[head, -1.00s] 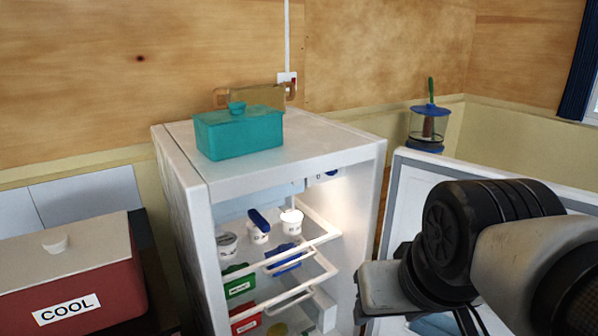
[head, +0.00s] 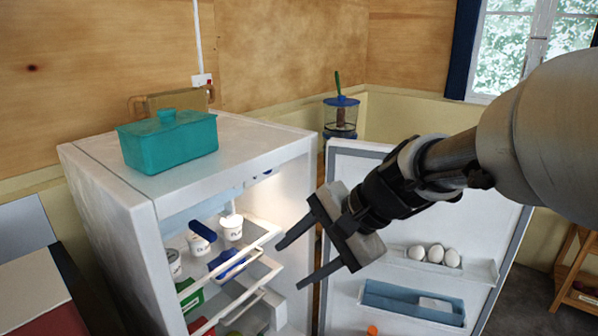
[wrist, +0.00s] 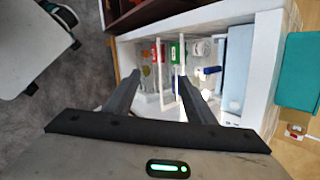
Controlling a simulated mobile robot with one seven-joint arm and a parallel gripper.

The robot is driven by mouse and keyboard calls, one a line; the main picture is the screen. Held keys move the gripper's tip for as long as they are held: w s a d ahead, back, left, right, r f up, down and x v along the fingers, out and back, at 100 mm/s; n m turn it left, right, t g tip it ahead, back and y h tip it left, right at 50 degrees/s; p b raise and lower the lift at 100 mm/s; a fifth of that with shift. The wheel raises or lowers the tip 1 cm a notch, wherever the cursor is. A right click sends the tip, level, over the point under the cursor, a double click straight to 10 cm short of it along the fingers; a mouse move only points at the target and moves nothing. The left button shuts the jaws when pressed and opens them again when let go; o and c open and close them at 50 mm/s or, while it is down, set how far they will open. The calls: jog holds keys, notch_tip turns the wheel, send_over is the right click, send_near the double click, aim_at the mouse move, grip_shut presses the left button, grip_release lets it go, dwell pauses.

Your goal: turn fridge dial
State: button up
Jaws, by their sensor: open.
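The white fridge (head: 120,215) stands with its door (head: 400,215) swung open to the right. High inside, under its ceiling, is a small fitting with blue marks (head: 262,175) beside a light; it may be the dial, but it is too small to be sure. My gripper (head: 289,267) is open and empty at the fridge's open front, in front of the shelves and below that fitting. In the wrist view, my gripper's fingers (wrist: 158,72) point at the lit interior (wrist: 187,50). I cannot make out a dial there.
White wire shelves (head: 262,240) hold white tubs (head: 231,228) and coloured boxes. A teal lidded box (head: 168,142) sits on the fridge top. Eggs (head: 435,254) and a blue tray (head: 412,301) are in the door.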

jog(key=w+a+m+t+y, duration=0.25)
jog(key=w+m+y, duration=0.4)
jog(key=w, duration=0.65)
jog(key=w+d+f+m+t, duration=0.1)
jog(key=w+d+m+t, duration=0.2)
jog(key=w+m, duration=0.45)
jog(key=w+d+f+m+t, duration=0.1)
jog(key=w+d+m+t, duration=0.3)
jog(key=w+m, duration=0.35)
jog(key=f+x, duration=0.1)
jog(key=x, duration=1.7)
jog(key=shift+w+d+n, duration=0.25)
jog(key=shift+n, duration=0.2)
jog(key=shift+h, duration=0.25)
jog(key=shift+c, duration=0.3)
jog(key=c, duration=1)
